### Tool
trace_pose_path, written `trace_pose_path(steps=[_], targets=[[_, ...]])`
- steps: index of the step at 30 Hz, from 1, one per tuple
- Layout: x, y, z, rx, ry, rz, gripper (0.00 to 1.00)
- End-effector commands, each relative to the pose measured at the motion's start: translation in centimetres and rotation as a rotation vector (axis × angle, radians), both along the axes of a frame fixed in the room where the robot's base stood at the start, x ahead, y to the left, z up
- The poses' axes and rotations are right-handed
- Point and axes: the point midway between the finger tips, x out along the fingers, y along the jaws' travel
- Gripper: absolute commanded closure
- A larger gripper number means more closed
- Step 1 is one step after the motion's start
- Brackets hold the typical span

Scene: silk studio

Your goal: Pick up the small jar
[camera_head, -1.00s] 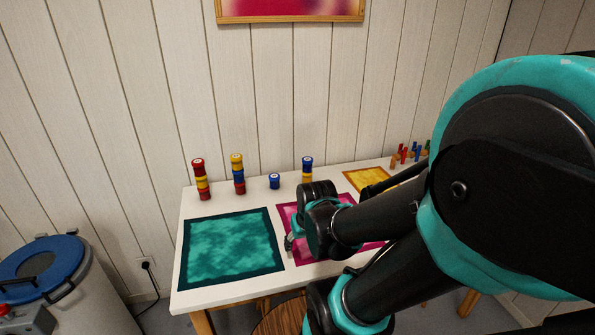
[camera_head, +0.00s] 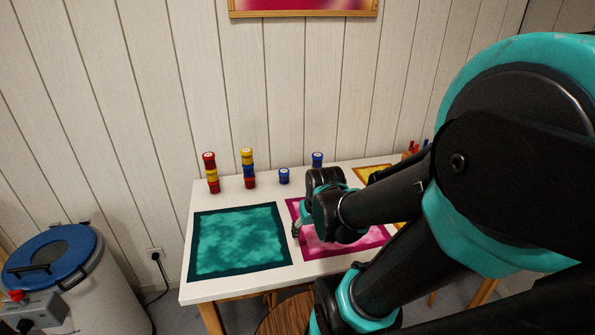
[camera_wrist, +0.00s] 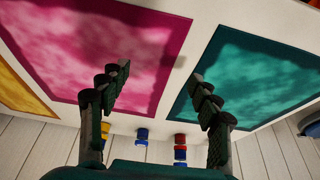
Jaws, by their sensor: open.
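The small jar (camera_head: 284,176) is a single short blue jar with a pale mark on its lid. It stands upright near the back edge of the white table, between two taller stacks. It also appears to be the lone blue jar (camera_wrist: 142,134) low in the wrist view. My gripper (camera_wrist: 160,76) is open and empty, with its two fingers wide apart. In the head view my gripper (camera_head: 297,229) hangs between the teal and pink mats, in front of the jar and apart from it. My arm hides part of the table's right side.
Stacked jars, red-topped (camera_head: 210,172) and yellow-topped (camera_head: 248,169), stand left of the small jar. A blue-topped stack (camera_head: 317,160) stands right, partly hidden by my arm. Teal (camera_head: 240,241) and pink mats (camera_head: 330,243) lie flat. The wall rises close behind the table (camera_head: 215,289).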

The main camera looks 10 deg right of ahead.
Motion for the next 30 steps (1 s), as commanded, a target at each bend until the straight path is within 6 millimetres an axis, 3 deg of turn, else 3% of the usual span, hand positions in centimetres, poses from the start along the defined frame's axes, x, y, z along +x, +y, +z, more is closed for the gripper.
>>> trace_pose_path(steps=[5,12,18,21,25,30], targets=[[7.9,-1.7,4.7,-0.001,-0.006,-0.037,0.37],[19.3,-5.8,11.4,-0.002,-0.013,-0.092,0.37],[26.7,-9.5,15.6,-0.004,-0.017,-0.129,0.37],[28.9,-10.8,16.8,-0.005,-0.019,-0.142,0.37],[30.2,-11.6,17.6,-0.005,-0.02,-0.149,0.37],[31.2,-11.9,16.1,-0.005,-0.02,-0.15,0.37]])
